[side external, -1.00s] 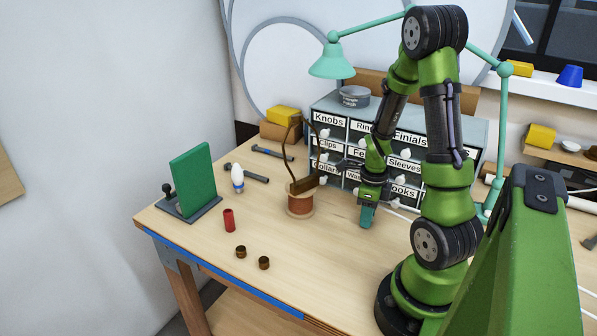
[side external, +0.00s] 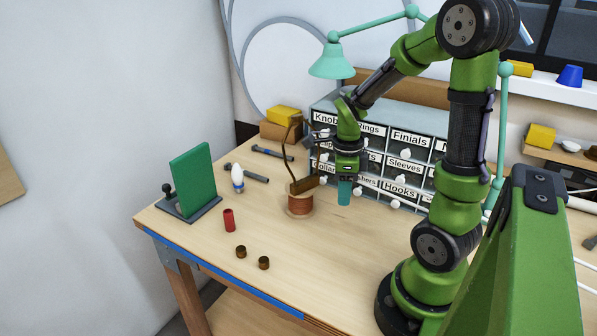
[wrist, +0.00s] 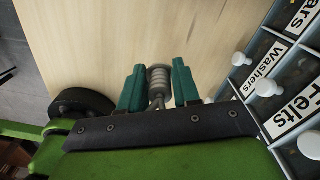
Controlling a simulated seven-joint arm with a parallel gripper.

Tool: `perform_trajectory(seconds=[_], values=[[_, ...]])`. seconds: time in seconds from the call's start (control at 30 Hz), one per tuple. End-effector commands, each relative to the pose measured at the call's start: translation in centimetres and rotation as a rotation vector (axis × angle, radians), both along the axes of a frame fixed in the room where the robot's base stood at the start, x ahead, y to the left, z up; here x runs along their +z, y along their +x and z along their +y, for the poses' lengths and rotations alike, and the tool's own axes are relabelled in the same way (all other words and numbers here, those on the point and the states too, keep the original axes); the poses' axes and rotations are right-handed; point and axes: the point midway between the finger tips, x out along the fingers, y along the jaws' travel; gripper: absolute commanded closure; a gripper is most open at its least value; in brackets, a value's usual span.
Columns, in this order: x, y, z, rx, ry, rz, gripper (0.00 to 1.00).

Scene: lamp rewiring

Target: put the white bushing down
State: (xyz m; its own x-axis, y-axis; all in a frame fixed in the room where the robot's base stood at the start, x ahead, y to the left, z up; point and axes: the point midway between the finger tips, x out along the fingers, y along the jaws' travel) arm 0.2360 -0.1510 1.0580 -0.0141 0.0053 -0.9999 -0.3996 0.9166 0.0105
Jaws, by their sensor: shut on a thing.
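My gripper (side external: 344,194) is shut on the white bushing (wrist: 158,82). In the wrist view the bushing looks pale grey and ribbed, held between the two teal fingers (wrist: 158,88), with wood tabletop beyond it. In the side view the fingers point down in front of the drawer cabinet, just right of the copper-coloured spool. The bushing cannot be made out there, and the gap between the fingertips and the table is hard to judge.
The spool (side external: 300,205) stands left of my gripper, with a brown looped piece (side external: 303,185) above it. The grey cabinet (side external: 405,140) is behind. A red cylinder (side external: 229,220), two brown knobs (side external: 241,252) and a green panel (side external: 192,178) stand farther left. The front-middle table is clear.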

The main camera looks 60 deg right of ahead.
Motion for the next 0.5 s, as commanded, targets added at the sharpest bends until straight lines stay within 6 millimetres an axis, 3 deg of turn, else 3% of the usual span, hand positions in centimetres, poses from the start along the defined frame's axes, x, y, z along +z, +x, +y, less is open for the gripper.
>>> perform_trajectory(seconds=[0.1,0.3,0.4,0.5], values=[[-0.5,2.6,4.9,0.236,0.003,0.004,0.97],[-1.1,4.5,10.8,0.526,0.007,-0.002,0.97],[-1.5,4.7,12.2,0.603,0.009,-0.003,0.97],[-2.9,4.8,12.4,0.638,0.008,-0.005,0.97]])
